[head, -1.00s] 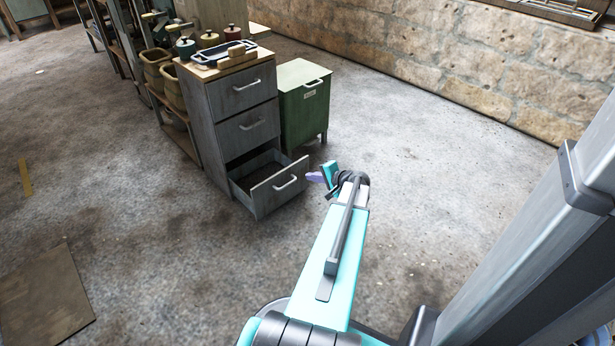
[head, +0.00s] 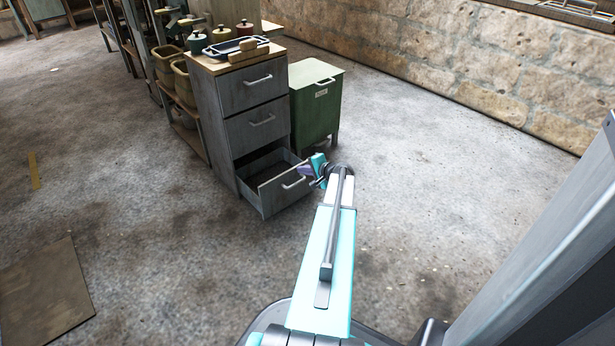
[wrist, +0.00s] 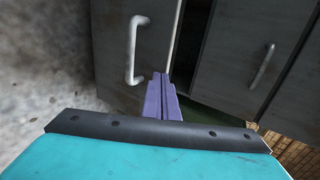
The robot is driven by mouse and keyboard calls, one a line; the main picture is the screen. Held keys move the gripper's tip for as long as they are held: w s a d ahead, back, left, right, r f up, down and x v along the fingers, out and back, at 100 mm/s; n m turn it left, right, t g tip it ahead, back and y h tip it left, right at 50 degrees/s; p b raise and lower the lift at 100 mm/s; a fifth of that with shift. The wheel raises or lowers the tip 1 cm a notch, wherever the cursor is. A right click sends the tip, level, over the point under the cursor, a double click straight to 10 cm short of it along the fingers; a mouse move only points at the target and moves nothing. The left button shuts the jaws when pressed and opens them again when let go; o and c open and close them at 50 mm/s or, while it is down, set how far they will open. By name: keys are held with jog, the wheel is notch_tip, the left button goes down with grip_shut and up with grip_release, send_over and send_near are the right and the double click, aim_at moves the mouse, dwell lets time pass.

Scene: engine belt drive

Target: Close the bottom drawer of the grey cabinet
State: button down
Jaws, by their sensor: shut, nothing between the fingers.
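The grey cabinet (head: 209,103) stands left of centre in the head view. Its bottom drawer (head: 270,199) is pulled out and its open inside shows. The upper two drawers are shut. The bottom drawer's light handle (head: 293,183) also shows in the wrist view (wrist: 132,50). My gripper (head: 304,171) is at the right end of the drawer front, close to the handle. In the wrist view its purple fingers (wrist: 164,98) are together and empty, pointing at the drawer front to the right of the handle. I cannot tell whether they touch it.
A green cabinet (head: 317,110) stands right behind the grey one. A tray (head: 236,47) and several pots sit on and beside the grey cabinet. A flat brown board (head: 45,295) lies on the floor at left. The floor to the right is clear.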

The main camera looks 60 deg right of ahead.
jog(key=shift+w+d, duration=0.1)
jog(key=shift+w, duration=0.2)
jog(key=shift+w+d, duration=0.3)
jog(key=shift+w, duration=0.5)
jog(key=w+d+p, duration=0.2)
jog(key=w+d, duration=0.1)
jog(key=w, duration=0.6)
jog(key=w+d+p, duration=0.2)
jog(key=w+d, duration=0.1)
jog(key=w, duration=0.5)
jog(key=shift+w, duration=0.35)
jog(key=shift+w+r, duration=0.1)
jog(key=shift+r, duration=0.05)
jog(key=shift+a, duration=0.1)
